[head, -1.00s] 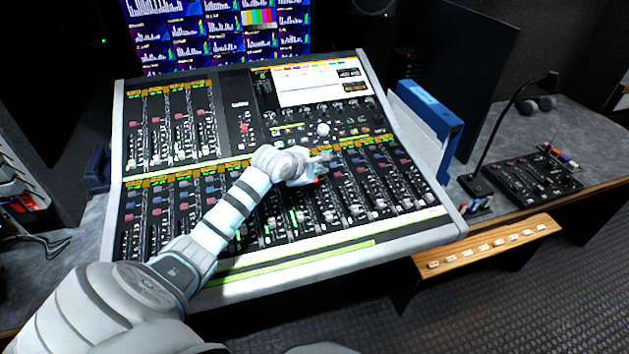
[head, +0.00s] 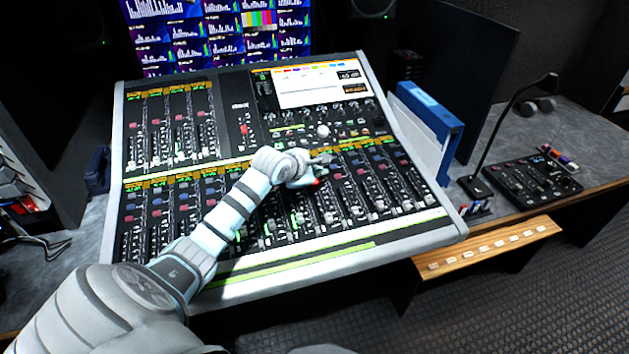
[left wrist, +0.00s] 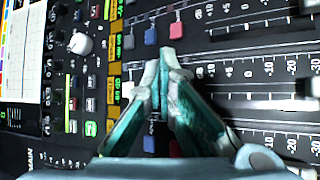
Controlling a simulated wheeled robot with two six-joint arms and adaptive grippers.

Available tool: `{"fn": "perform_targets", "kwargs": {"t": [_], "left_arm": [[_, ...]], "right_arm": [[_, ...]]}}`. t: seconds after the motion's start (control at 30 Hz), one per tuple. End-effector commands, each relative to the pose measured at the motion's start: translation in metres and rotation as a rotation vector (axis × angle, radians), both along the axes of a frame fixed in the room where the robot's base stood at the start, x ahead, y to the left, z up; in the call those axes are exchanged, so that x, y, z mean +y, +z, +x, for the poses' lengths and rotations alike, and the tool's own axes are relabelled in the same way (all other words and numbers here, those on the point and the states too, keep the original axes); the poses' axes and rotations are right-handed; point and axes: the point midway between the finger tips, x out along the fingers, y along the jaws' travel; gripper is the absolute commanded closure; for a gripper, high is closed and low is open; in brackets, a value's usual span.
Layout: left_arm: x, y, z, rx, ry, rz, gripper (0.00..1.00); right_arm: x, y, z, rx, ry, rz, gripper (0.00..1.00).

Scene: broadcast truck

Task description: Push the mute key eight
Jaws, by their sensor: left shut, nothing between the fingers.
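The mixing console (head: 330,258) has rows of channel strips with small red and blue keys and faders. My left gripper (head: 326,166) is shut and empty, low over the upper part of the lower strip bank, right of centre. In the left wrist view, the shut fingertips (left wrist: 167,52) are close to a red key (left wrist: 176,30) and a blue key (left wrist: 150,36). I cannot tell whether they touch the panel. I cannot read which key is mute key eight. My right gripper is not in view.
A console screen (head: 322,88) and a white knob (head: 322,131) lie beyond the gripper. A blue binder (head: 430,108) stands at the console's right edge. A gooseneck microphone (head: 510,110) and a small control panel (head: 530,178) stand further right.

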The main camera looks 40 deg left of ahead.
Motion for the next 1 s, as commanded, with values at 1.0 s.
{"fn": "perform_targets", "kwargs": {"t": [1.0], "left_arm": [[0.002,-0.014,0.001,0.0,0.0,0.0,1.0]], "right_arm": [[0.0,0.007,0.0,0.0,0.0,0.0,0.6]]}}
